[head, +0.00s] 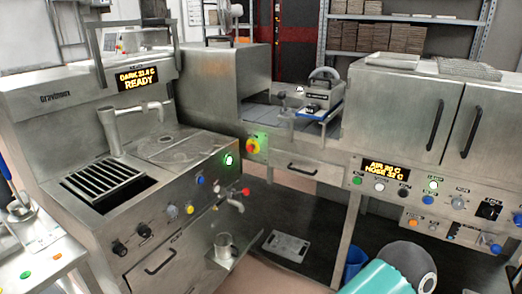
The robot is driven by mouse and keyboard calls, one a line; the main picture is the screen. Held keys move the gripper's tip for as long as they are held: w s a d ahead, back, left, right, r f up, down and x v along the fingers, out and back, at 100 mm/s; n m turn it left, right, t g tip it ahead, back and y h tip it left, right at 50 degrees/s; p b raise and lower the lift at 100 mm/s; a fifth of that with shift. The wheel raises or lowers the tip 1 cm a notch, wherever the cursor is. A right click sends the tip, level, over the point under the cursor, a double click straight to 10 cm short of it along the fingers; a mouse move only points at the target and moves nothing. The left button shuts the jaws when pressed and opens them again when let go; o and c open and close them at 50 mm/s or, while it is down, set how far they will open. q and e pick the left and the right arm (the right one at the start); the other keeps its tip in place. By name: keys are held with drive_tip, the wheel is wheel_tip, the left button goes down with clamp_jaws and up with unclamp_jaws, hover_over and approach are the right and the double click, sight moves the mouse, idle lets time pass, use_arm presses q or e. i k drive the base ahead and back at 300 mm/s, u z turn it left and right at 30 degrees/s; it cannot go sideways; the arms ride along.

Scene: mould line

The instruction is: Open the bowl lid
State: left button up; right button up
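A flat, grey, stained metal lid (180,146) lies on top of the left steel machine (75,125), beside a slatted dark opening (104,183). It looks shut and level with the machine top; I cannot make out a clear handle on it. A bent steel spout (130,112) rises behind it, to the left. Neither of my grippers is in view, so nothing of mine shows near the lid.
A right-hand cabinet (405,105) has two dark handles. The space above the lid is mostly clear.

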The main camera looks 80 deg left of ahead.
sight(200, 145)
drive_tip(key=z, duration=0.25)
drive_tip(key=i, duration=0.55)
drive_tip(key=u, duration=2.2)
drive_tip(key=i, duration=0.25)
drive_tip(key=u, duration=2)
drive_tip(key=k, duration=0.6)
drive_tip(key=u, duration=0.35)
drive_tip(key=i, duration=1.6)
drive_tip(key=z, duration=0.4)
